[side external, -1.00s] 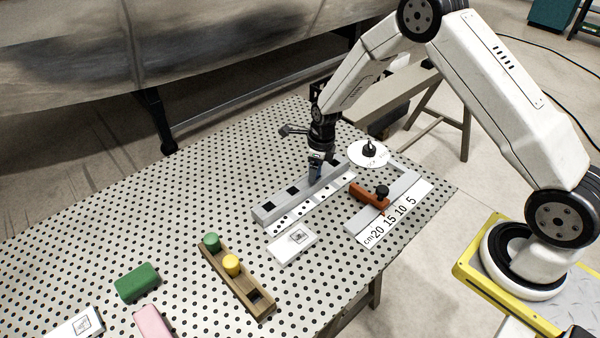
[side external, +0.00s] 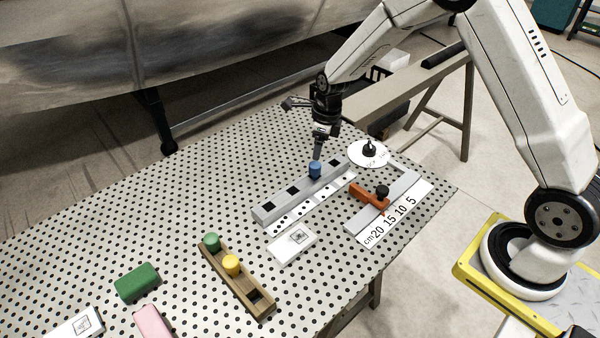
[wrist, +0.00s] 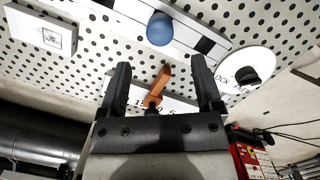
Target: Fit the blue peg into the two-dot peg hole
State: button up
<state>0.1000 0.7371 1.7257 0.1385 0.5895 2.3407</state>
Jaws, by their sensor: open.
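The blue peg (side external: 315,170) stands upright in the long grey block (side external: 267,216), with its top above the block's surface. It is in the third hole from the left; dark square holes show to its left. Dot labels (side external: 303,212) run along the block's front, but the dots by the peg are too small to count surely. My gripper (side external: 318,153) is just above the peg, apart from it. In the wrist view the jaws (wrist: 159,68) are open and empty, and the blue peg (wrist: 160,29) shows beyond the fingertips.
A wooden rack (side external: 247,292) holds a green peg (side external: 211,241) and a yellow peg (side external: 232,264). An orange piece (side external: 368,195) with a black knob, a ruler (side external: 400,213) and a white disc (side external: 355,152) lie right of the block. A white card (side external: 291,246) lies in front.

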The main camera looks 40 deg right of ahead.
jog(key=shift+s+d+r, duration=0.1)
jog(key=shift+r, duration=1)
jog(key=shift+s+d+r, duration=0.1)
jog(key=shift+r, duration=0.95)
jog(key=shift+s+a, duration=0.1)
jog(key=s+a+r+n, duration=0.2)
jog(key=s+n, duration=0.8)
jog(key=n, duration=0.4)
jog(key=s+a+r+n+t, duration=0.1)
jog(key=s+r+n, duration=0.1)
jog(key=s+n, duration=0.8)
jog(key=shift+a+n+h, duration=0.35)
jog(key=shift+n+h, duration=0.05)
jog(key=shift+n, duration=2.2)
